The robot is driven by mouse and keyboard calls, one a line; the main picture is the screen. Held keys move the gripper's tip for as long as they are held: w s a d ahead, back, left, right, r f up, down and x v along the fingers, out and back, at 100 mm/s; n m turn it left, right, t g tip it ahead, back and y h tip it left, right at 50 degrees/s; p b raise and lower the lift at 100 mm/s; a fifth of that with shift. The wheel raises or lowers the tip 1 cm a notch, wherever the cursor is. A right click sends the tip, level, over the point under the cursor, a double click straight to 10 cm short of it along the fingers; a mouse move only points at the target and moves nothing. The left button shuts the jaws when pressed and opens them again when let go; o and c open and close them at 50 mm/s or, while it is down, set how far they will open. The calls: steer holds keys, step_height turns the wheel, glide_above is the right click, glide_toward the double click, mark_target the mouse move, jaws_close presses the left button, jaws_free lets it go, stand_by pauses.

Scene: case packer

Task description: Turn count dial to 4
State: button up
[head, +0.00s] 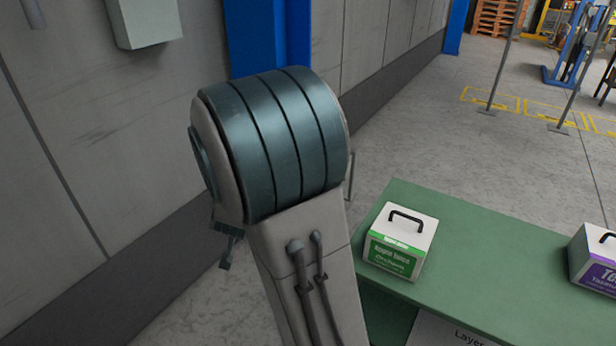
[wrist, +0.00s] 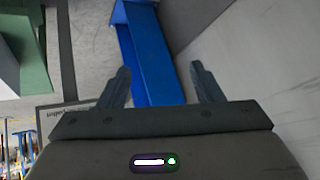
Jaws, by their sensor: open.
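The count dial is not visible in either view. My gripper (wrist: 160,82) shows in the wrist view with its two dark fingers spread apart and nothing between them. Past the fingers are a blue post and the floor and wall. In the head view my arm fills the middle and hides what lies behind it. A small dark end piece shows at the arm's left side, too partial to judge.
A green table (head: 480,240) stands at the right with a green-labelled box (head: 401,240) and a purple-labelled box (head: 596,256) on it. A grey wall with a blue post (head: 268,38) and a grey wall box (head: 145,22) is at the left. Open floor lies behind.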

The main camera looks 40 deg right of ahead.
steer(key=w+d+m+g+h, duration=0.1)
steer(key=w+d+m+h, duration=0.3)
steer(key=d+h, duration=1)
steer(key=d, duration=1.4)
steer(key=shift+f+g, duration=0.25)
steer(key=shift+g, duration=0.05)
steer(key=shift+d, duration=0.1)
